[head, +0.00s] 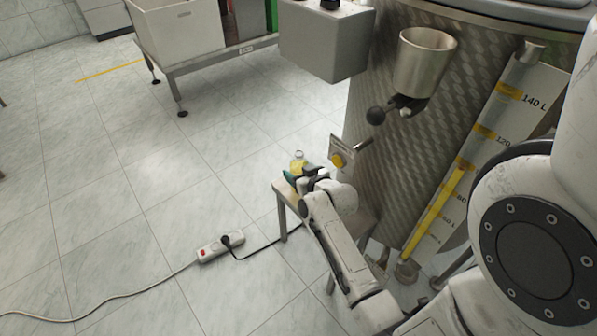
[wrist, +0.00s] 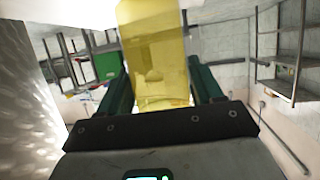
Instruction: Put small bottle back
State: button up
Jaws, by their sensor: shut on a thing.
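The small bottle (head: 298,162) is clear with yellow contents. In the head view it stands out just beyond my gripper (head: 293,174), over the far end of a small stool (head: 283,188). In the wrist view the yellow bottle (wrist: 157,60) sits between the two dark green fingers of my gripper (wrist: 155,88), which is shut on it. Its upper part runs out of the top of the wrist view. The bottle's base is hidden in the head view, so I cannot tell whether it touches the stool.
A white bin (head: 180,30) stands on a rack at the back. The left floor is clear.

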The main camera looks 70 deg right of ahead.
jog(key=shift+f, duration=0.15)
jog(key=o, duration=1.4)
jog(key=shift+r, duration=0.3)
jog(key=p+v, duration=0.3)
jog(key=v, duration=0.9)
jog(key=w+a+f+n+g+y, duration=0.1)
jog(key=w+a+n+y, duration=0.15)
jog(key=a, duration=0.45)
jog(key=w+a+f+n+g+y, duration=0.1)
jog(key=w+a+f+n+y, duration=0.1)
jog(key=a+y, duration=0.3)
jog(key=s+a+n+g, duration=0.1)
jog(key=s+a+g, duration=0.1)
jog(key=a, duration=0.2)
jog(key=s+a+r+n+g+y, duration=0.1)
jog(key=s+a+g, duration=0.1)
jog(key=s+a, duration=0.1)
jog(key=s+a+n+g, duration=0.1)
jog(key=s+a+g, duration=0.2)
jog(key=a, duration=0.2)
jog(key=shift+s+a+r, duration=0.1)
jog(key=shift+a+r, duration=0.2)
